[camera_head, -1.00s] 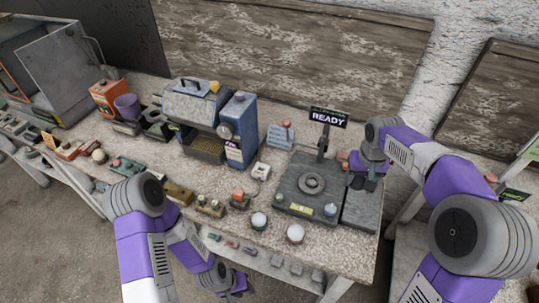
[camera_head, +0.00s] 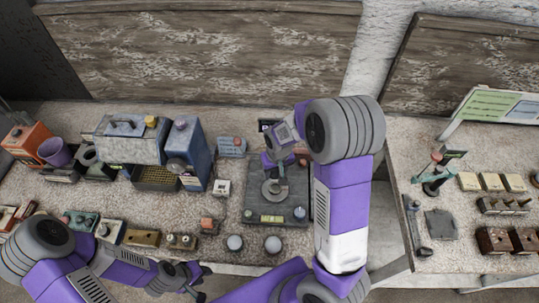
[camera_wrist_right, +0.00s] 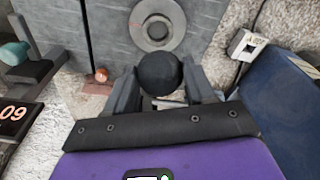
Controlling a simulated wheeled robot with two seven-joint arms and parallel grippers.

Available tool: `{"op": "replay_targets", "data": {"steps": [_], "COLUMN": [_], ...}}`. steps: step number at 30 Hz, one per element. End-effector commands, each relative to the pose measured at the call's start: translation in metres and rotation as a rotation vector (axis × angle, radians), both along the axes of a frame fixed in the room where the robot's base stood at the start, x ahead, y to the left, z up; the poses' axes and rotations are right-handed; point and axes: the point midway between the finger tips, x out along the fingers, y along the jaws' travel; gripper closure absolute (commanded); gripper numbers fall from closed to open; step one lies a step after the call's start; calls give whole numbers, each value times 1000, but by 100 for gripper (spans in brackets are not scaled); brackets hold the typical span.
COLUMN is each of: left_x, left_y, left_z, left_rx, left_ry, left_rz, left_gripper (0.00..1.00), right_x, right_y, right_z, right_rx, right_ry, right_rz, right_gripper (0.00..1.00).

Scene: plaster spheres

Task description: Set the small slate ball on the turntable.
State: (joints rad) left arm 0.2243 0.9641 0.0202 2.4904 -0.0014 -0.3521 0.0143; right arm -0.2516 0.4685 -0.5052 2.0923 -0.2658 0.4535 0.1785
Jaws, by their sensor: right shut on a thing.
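My right gripper (camera_wrist_right: 160,95) is shut on the small slate ball (camera_wrist_right: 158,72), a dark round ball between its two fingers in the right wrist view. The turntable (camera_wrist_right: 157,22), a round grey disc with a raised centre, lies just beyond the ball in that view. In the head view my right gripper (camera_head: 279,170) is over the back part of the turntable (camera_head: 269,194), and the ball cannot be made out there. My left gripper (camera_head: 193,279) is low at the table's front edge, and its jaw opening is unclear.
The turntable sits on a dark grey square base (camera_head: 256,213). Two pale balls (camera_head: 235,243) (camera_head: 272,244) stand in front of it. A blue machine (camera_head: 188,155) and a small white block (camera_head: 222,188) are to its left. A sign (camera_wrist_right: 14,118) stands close by.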

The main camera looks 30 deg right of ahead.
Motion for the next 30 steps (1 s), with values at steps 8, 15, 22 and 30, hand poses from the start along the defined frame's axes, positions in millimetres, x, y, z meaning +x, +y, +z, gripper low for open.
{"op": "replay_targets", "data": {"steps": [8, 15, 22, 30], "left_x": [-1, -1, 0, 0], "left_y": [0, 0, 0, 0], "left_z": [-1, -5, -24, -45], "left_rx": [0, 1, 0, 0], "left_ry": [2, 1, 1, 1], "left_rz": [0, 1, 1, 1], "left_gripper": [65, 65, 65, 65], "right_x": [0, -3, -3, -3], "right_y": [0, 0, 0, 0], "right_z": [-1, -6, -29, -54], "right_rx": [0, 0, 0, 0], "right_ry": [-1, -2, -1, -1], "right_rz": [0, -1, -1, 0], "right_gripper": [84, 84, 84, 84]}}
